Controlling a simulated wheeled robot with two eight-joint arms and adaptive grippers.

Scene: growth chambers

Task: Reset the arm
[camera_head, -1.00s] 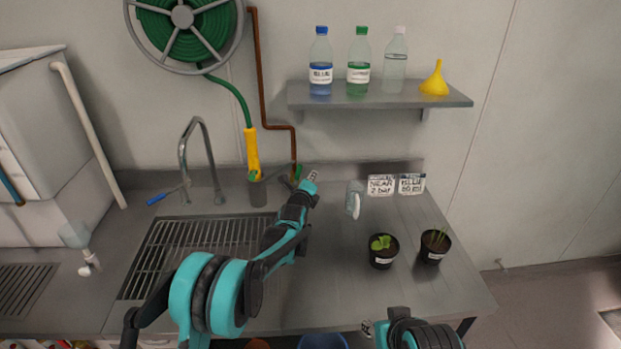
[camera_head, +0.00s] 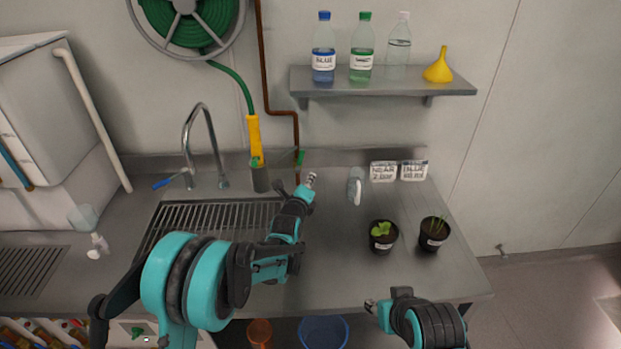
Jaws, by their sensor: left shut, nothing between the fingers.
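My left arm comes in from the left and reaches over the steel counter (camera_head: 345,270). My right gripper (camera_head: 371,306) is low in the view at the counter's front edge. It is small and partly hidden, so I cannot tell whether its fingers are open or shut.
Two potted plants, a leafy one (camera_head: 382,237) and a grassy one (camera_head: 433,234), stand on the right. Two label cards (camera_head: 398,172) stand behind them. A tap (camera_head: 200,150) and yellow hose nozzle (camera_head: 255,140) are back left. A shelf (camera_head: 400,86) holds bottles and a yellow funnel.

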